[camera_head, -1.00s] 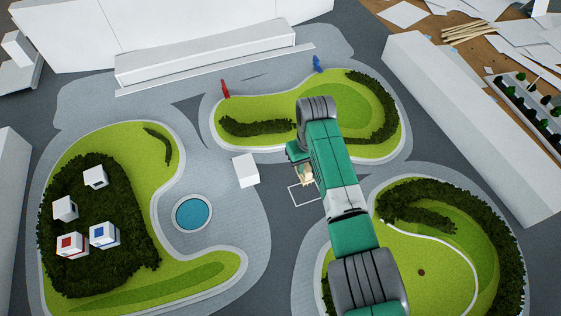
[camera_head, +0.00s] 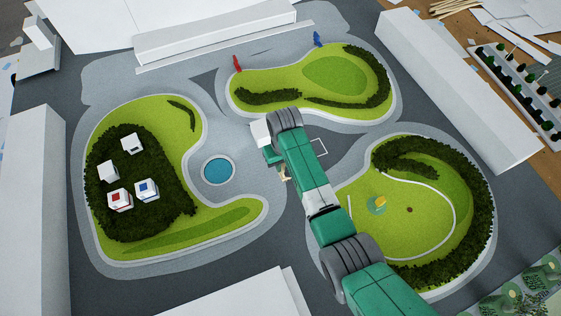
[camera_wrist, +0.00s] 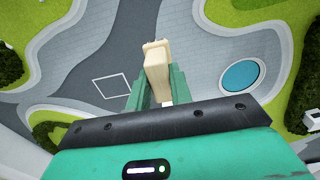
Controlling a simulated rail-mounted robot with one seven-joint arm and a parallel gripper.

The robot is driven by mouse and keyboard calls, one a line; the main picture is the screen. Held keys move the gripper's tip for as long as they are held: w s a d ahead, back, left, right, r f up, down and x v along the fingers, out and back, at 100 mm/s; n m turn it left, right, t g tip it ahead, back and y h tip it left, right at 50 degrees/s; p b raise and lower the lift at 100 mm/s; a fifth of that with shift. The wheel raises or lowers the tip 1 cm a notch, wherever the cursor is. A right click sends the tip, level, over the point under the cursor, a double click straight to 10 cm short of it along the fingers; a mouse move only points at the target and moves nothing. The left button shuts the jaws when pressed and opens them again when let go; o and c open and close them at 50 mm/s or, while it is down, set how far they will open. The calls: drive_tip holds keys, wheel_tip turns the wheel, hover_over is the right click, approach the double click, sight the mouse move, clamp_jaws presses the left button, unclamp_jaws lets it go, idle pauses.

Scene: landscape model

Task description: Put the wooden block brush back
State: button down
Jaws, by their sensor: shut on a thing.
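The wooden block brush (camera_wrist: 157,62) is a pale beige block with a notched end, held between the green fingers of my gripper (camera_wrist: 160,86) in the wrist view. My gripper is shut on it, over the grey paving. In the head view my gripper (camera_head: 277,163) is partly hidden by my arm, and a small bit of the brush (camera_head: 285,175) shows below it. I cannot tell whether the brush touches the ground.
A white square outline (camera_head: 319,147) is on the grey road, right of my gripper. A round blue pool (camera_head: 218,171) and small white houses (camera_head: 147,190) lie left. A yellow object (camera_head: 381,202) is on the right green.

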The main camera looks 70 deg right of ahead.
drive_tip(key=shift+f+b, duration=2.95)
drive_tip(key=shift+f, duration=1.25)
drive_tip(key=shift+f, duration=0.25)
drive_tip(key=c, duration=1.2)
unclamp_jaws()
drive_tip(key=shift+o, duration=0.2)
wheel_tip(320, 180, up, 8)
drive_tip(key=shift+f+p, duration=0.1)
drive_tip(key=shift+p, duration=0.65)
